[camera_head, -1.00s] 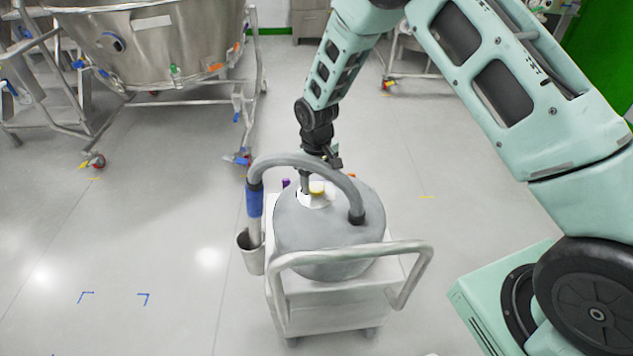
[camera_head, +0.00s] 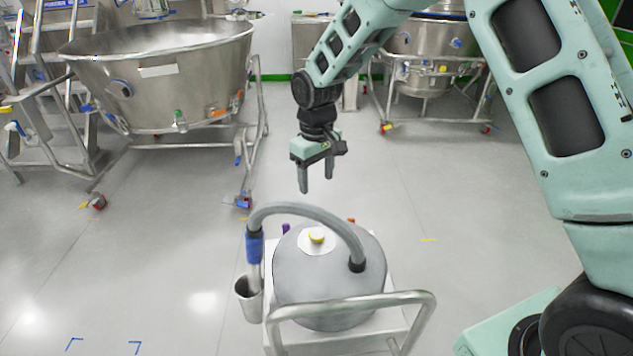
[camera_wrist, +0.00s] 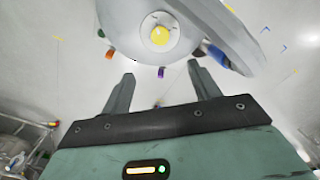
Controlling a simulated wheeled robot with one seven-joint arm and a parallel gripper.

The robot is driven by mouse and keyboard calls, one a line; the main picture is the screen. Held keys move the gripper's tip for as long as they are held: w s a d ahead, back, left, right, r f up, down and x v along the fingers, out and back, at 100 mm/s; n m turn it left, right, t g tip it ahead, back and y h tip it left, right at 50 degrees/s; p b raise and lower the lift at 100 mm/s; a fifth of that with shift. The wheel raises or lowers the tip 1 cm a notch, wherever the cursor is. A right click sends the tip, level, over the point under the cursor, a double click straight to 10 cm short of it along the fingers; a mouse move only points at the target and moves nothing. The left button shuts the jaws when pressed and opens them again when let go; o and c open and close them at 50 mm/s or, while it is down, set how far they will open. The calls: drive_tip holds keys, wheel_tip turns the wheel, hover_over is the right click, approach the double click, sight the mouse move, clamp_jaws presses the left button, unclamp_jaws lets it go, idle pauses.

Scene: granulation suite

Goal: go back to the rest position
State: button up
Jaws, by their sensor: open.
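My gripper (camera_head: 317,180) hangs from my arm with its fingers pointing down, in the middle of the head view. It is open and empty, above and a little behind the grey rounded vessel (camera_head: 310,277) on its cart. In the wrist view, the two fingers (camera_wrist: 160,85) are spread apart with nothing between them. Beyond them shows the vessel's lid with a white disc and a yellow knob (camera_wrist: 160,36). The gripper touches nothing.
A white cart (camera_head: 345,345) with a tubular handle (camera_head: 390,298) carries the vessel. A hose (camera_head: 315,211) arches over it, and a metal cup (camera_head: 247,299) hangs at the left. A large steel bin (camera_head: 165,95) on a wheeled frame stands back left; another steel vessel (camera_head: 425,75) stands back right.

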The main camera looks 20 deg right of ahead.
idle(0.3)
drive_tip(key=s+a+r+n+p, duration=0.1)
drive_tip(key=s+a+r+p, duration=0.1)
drive_tip(key=s+a+r, duration=0.35)
drive_tip(key=s+a+r+p, duration=0.2)
drive_tip(key=s+r, duration=0.4)
drive_tip(key=s, duration=0.4)
drive_tip(key=s+d+r+n+p, duration=0.1)
drive_tip(key=s+r+p, duration=0.2)
drive_tip(key=s, duration=1.5)
wheel_tip(320, 180, up, 2)
drive_tip(key=shift+r+n+y, duration=0.1)
drive_tip(key=shift+n+y, duration=0.2)
drive_tip(key=shift+n, duration=0.1)
drive_tip(key=shift+d, duration=0.1)
